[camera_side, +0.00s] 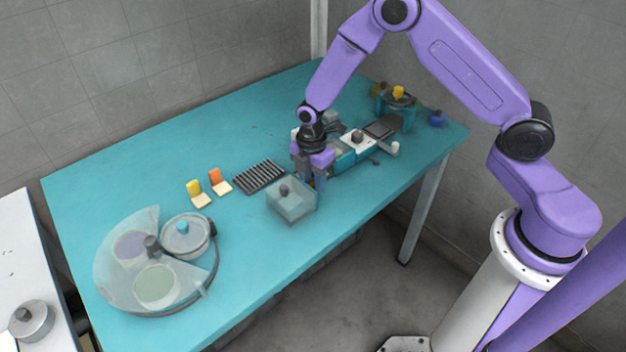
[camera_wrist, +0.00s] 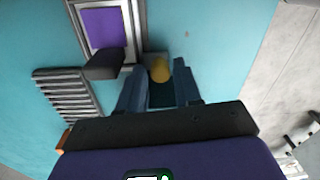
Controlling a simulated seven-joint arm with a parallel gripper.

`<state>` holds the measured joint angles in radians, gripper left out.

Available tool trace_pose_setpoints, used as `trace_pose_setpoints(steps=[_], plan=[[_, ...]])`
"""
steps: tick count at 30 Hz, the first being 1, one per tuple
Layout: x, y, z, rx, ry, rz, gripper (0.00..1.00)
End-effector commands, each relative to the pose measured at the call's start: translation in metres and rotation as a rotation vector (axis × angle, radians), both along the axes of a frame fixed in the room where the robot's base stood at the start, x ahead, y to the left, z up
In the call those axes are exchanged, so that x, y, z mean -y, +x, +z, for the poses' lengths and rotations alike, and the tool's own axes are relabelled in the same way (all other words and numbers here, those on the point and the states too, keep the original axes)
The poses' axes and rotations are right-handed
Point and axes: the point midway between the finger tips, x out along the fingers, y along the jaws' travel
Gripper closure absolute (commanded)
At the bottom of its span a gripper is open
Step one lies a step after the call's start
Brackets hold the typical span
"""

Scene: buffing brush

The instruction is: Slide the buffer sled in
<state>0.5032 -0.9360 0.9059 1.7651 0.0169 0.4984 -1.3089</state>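My gripper (camera_wrist: 160,69) points down at the table in the wrist view. Its two fingers stand apart on either side of a yellow knob (camera_wrist: 160,71), with a narrow gap showing beside it. A dark teal area lies below the knob between the fingers. I cannot tell whether it is part of a sled or shaded table. A pale frame with a purple panel (camera_wrist: 103,27) and a dark block (camera_wrist: 104,64) are just beyond. In the side view my gripper (camera_side: 310,180) is low over the table and hides the knob.
A clear box (camera_side: 291,203) is close to the gripper at front left. A ribbed dark rack (camera_side: 260,177) lies left of the gripper. White and teal parts (camera_side: 345,152) stand behind it to the right.

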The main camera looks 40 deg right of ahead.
Motion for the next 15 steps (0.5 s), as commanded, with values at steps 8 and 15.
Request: trace_pose_setpoints(steps=[8,15], plan=[[-0.0001,0.0,-0.0016,0.0,0.0,0.0,0.66],[-0.0001,-0.0002,-0.0014,0.0,0.0,0.0,1.0]])
